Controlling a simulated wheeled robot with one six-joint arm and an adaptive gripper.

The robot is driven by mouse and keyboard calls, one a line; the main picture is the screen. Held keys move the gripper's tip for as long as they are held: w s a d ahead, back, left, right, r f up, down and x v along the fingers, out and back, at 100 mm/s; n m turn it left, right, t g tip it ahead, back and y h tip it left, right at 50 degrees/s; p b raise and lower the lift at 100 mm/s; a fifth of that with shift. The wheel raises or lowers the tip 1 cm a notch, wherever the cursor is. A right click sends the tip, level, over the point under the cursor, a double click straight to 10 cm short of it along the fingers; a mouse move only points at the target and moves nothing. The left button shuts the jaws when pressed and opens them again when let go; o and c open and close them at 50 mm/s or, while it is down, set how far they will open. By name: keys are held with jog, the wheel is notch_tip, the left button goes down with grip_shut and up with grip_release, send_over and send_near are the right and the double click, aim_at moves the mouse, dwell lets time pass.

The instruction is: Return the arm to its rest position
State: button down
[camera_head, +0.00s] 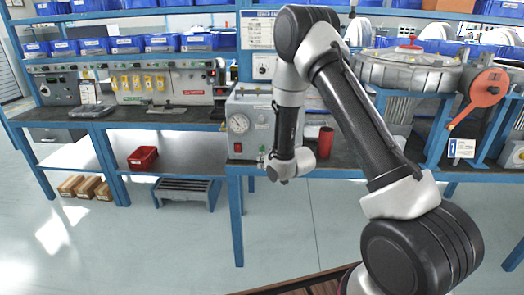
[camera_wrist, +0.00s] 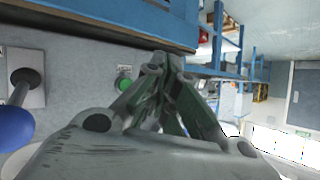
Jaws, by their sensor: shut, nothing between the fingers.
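My arm shows in the head view, raised in the middle and bent down at the bench front, with its wrist beside the grey box with a round gauge (camera_head: 238,123). The fingers are hidden in that view. In the wrist view my gripper (camera_wrist: 165,62) is shut, its fingertips together, with nothing between them. A green button (camera_wrist: 124,85) on a grey panel shows just left of the fingers. A lever with a blue ball knob (camera_wrist: 14,128) is at the left edge. I cannot tell how far the fingers are from the panel.
The blue-framed bench (camera_head: 236,215) stands close to my wrist. A red cylinder (camera_head: 325,142) stands on it. A large round metal housing (camera_head: 410,70) and an orange-red lever (camera_head: 489,88) are at right. A red bin (camera_head: 143,158) sits on a low shelf at left. The floor at front left is clear.

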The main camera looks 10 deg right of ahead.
jog(key=shift+s+a, duration=0.1)
jog(key=shift+s, duration=0.3)
jog(key=s+d+f+g+h, duration=0.2)
jog(key=s+d+f+g, duration=0.15)
jog(key=s, duration=0.35)
jog(key=s+d+f+g+h, duration=0.1)
jog(key=s+d+f+g, duration=0.1)
jog(key=s+f+g, duration=0.3)
jog(key=s+d+r, duration=0.3)
jog(key=s+r, duration=0.7)
jog(key=r, duration=0.2)
jog(key=s+d+r+t, duration=0.1)
jog(key=s+d+r, duration=0.2)
jog(key=s+r, duration=0.6)
jog(key=s+d+r+m+h, duration=0.1)
jog(key=s+d+r, duration=0.2)
jog(key=s+r, duration=0.7)
notch_tip(320, 180, up, 7)
jog(key=shift+s+d+r, duration=0.1)
jog(key=shift+s+d, duration=0.1)
jog(key=shift+s, duration=0.1)
